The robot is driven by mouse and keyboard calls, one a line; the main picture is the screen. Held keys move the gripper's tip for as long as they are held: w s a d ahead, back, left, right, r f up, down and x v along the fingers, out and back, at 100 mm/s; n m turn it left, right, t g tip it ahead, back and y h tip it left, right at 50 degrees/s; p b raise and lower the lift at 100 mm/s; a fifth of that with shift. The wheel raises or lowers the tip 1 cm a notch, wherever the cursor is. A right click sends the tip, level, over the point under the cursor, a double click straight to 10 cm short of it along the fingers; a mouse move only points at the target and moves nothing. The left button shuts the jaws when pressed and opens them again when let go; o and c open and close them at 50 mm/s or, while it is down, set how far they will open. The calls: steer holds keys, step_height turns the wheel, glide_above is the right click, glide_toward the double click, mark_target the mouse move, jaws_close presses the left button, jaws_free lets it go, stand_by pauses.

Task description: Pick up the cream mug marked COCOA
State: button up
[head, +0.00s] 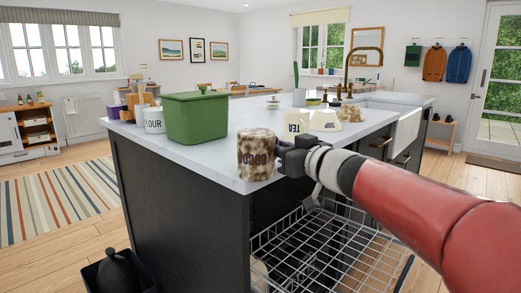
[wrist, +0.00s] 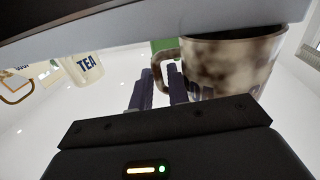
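The cream mug with brown mottling, marked COCOA (head: 257,160), stands upside down near the front corner of the island's white counter. Its lettering reads inverted in the head view. In the wrist view, which appears turned over, the mug (wrist: 235,65) fills the upper right, its rim against the counter and its handle to the left. My gripper (head: 284,160) is right beside the mug on its handle side. In the wrist view my gripper's fingers (wrist: 160,82) are apart, one to each side of the handle's outer bar. I see no clear contact with the handle.
A green bin (head: 196,118) and a FLOUR canister (head: 153,121) stand behind the mug to the left. A TEA canister (head: 294,124) stands inverted to the right. An open wire dishwasher rack (head: 335,250) lies below my arm. The counter (head: 215,160) left of the mug is bare.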

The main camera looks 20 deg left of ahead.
steer(key=shift+x, duration=0.85)
steer(key=shift+c, duration=0.5)
jaws_close()
steer(key=shift+r, duration=0.15)
